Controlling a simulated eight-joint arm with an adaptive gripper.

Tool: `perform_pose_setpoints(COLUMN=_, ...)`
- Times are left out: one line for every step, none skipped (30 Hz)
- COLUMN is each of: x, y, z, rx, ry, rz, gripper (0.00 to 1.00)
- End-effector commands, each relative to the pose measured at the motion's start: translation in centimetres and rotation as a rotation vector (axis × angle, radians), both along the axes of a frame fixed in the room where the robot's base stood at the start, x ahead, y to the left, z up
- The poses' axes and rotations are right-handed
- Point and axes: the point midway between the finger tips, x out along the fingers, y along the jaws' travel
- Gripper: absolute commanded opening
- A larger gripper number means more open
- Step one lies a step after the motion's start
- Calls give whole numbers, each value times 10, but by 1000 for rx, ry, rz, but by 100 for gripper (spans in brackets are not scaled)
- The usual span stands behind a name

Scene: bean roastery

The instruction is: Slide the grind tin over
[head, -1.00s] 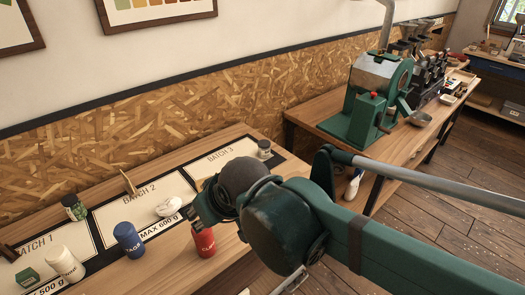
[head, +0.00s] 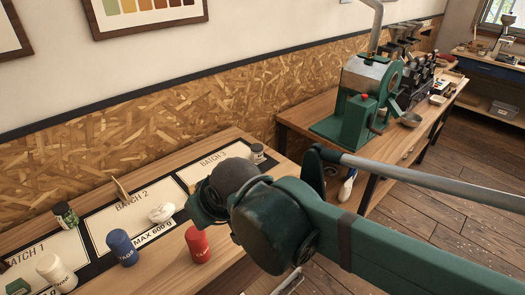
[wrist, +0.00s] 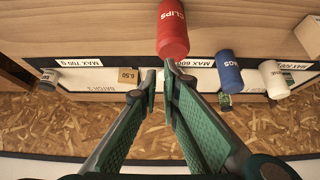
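No label in view reads "grind". A small grey tin with a dark lid (head: 257,153) stands by the Batch 3 card; it seems to be the one at the left of the wrist view (wrist: 48,80). A dark green jar (head: 65,214) stands between the Batch 1 and Batch 2 cards. I cannot tell which is the grind tin.
A red CLIPS can (head: 199,245) stands close to my gripper. Blue (head: 121,247) and white (head: 55,271) containers stand farther left. A green roaster (head: 360,108) stands on another table.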

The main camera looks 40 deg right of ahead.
Motion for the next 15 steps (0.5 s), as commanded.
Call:
perform_pose_setpoints(x=3, y=-2, z=4, rx=4, ry=4, rz=-8, gripper=0)
perform_pose_setpoints(x=5, y=-3, z=6, rx=6, ry=7, rz=-14, gripper=0)
perform_pose_setpoints(x=8, y=-5, z=8, rx=10, ry=12, rz=-23, gripper=0)
perform_pose_setpoints(x=10, y=-7, z=11, rx=14, ry=16, rz=-32, gripper=0)
perform_pose_setpoints(x=13, y=-8, z=13, rx=18, ry=21, rz=-41, gripper=0)
perform_pose_setpoints(x=17, y=-11, z=16, rx=25, ry=29, rz=-55, gripper=0)
perform_pose_setpoints(x=20, y=-13, z=19, rx=30, ry=34, rz=-66, gripper=0)
perform_pose_setpoints(x=23, y=-16, z=21, rx=35, ry=40, rz=-76, gripper=0)
perform_pose_setpoints(x=28, y=-19, z=25, rx=42, ry=48, rz=-92, gripper=0)
perform_pose_setpoints(x=31, y=-22, z=28, rx=48, ry=55, rz=-105, gripper=0)
perform_pose_setpoints(x=35, y=-25, z=31, rx=54, ry=62, rz=-118, gripper=0)
perform_pose_setpoints(x=40, y=-28, z=34, rx=62, ry=70, rz=-134, gripper=0)
perform_pose_setpoints(x=44, y=-31, z=37, rx=67, ry=77, rz=-147, gripper=0)
perform_pose_setpoints(x=47, y=-34, z=39, rx=73, ry=84, rz=-160, gripper=0)
perform_pose_setpoints(x=52, y=-38, z=43, rx=82, ry=93, rz=-178, gripper=0)
